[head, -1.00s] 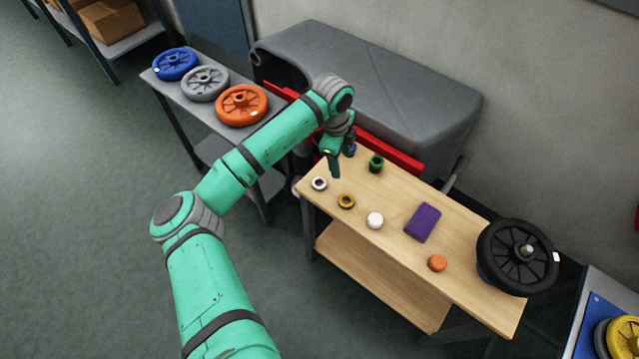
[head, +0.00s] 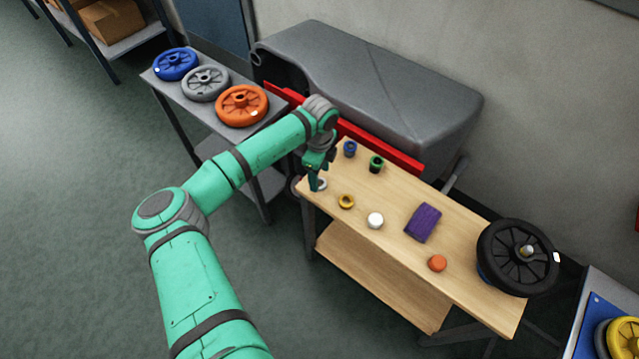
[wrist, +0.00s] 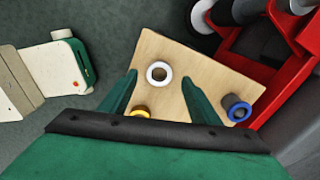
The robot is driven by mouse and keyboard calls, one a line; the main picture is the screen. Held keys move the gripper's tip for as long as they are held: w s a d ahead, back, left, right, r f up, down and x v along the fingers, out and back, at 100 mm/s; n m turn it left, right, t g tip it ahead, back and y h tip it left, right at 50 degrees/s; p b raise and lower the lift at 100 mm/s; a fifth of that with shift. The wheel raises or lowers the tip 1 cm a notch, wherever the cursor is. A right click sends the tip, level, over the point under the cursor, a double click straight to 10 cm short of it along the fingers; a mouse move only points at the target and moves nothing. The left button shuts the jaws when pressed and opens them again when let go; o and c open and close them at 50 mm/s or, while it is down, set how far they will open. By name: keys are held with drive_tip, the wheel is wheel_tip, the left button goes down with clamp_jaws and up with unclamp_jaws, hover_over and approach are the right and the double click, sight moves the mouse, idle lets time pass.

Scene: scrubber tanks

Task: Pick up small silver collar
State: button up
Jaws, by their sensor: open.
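The small silver collar (wrist: 150,68) is a pale ring lying flat near the corner of the wooden bench (wrist: 181,57). In the head view the collar (head: 322,184) is partly hidden behind my gripper (head: 316,186). In the wrist view my gripper (wrist: 158,84) is open and empty. Its two fingers stand left and right of the collar in the picture, with the collar between them and slightly beyond the tips. The gripper appears to be above the collar; I cannot tell the exact height.
Near the collar on the bench are a yellow collar (head: 346,201), a blue collar (head: 350,148) and a green collar (head: 376,164). Farther right are a white round piece (head: 375,220), a purple block (head: 423,222), an orange piece (head: 437,263) and a black wheel (head: 518,257). A red bar (head: 380,145) runs behind.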

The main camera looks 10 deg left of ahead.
wheel_tip(320, 180, down, 2)
drive_tip(key=shift+f, duration=0.1)
drive_tip(key=shift+s+f, duration=0.1)
drive_tip(key=shift+f, duration=0.15)
drive_tip(key=c, duration=1.2)
drive_tip(key=shift+r, duration=0.1)
